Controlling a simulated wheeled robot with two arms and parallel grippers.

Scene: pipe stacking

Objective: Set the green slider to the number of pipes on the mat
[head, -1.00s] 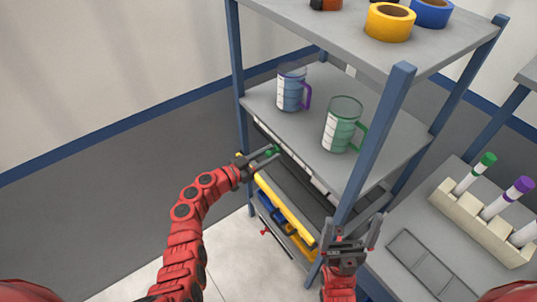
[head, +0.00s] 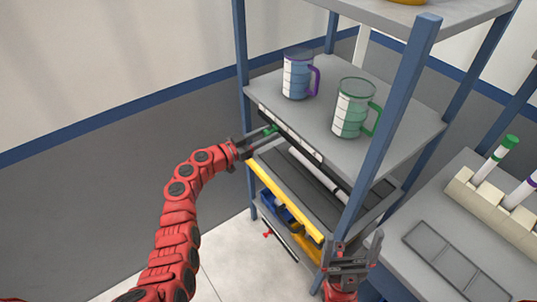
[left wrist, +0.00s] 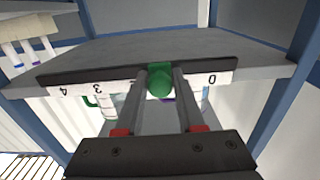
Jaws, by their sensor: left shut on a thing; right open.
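The green slider knob (head: 270,130) is on the front edge of the shelf that carries two mugs. It also shows in the left wrist view (left wrist: 160,82). My left gripper (head: 260,137) is shut on the knob. In the left wrist view, the white number scale (left wrist: 97,88) reads 4, 3 and 0; the fingers and knob hide the marks between, so I cannot tell the exact setting. A dark mat (head: 290,180) lies on the shelf below, with a white pipe (head: 315,170) visible; the shelf above hides part of it. My right gripper (head: 350,255) is open and empty.
A purple-handled mug (head: 297,77) and a green mug (head: 352,108) stand on the shelf above the mat. A blue post (head: 385,130) rises near my right gripper. A side table with a rack (head: 495,210) of capped tubes is at the right.

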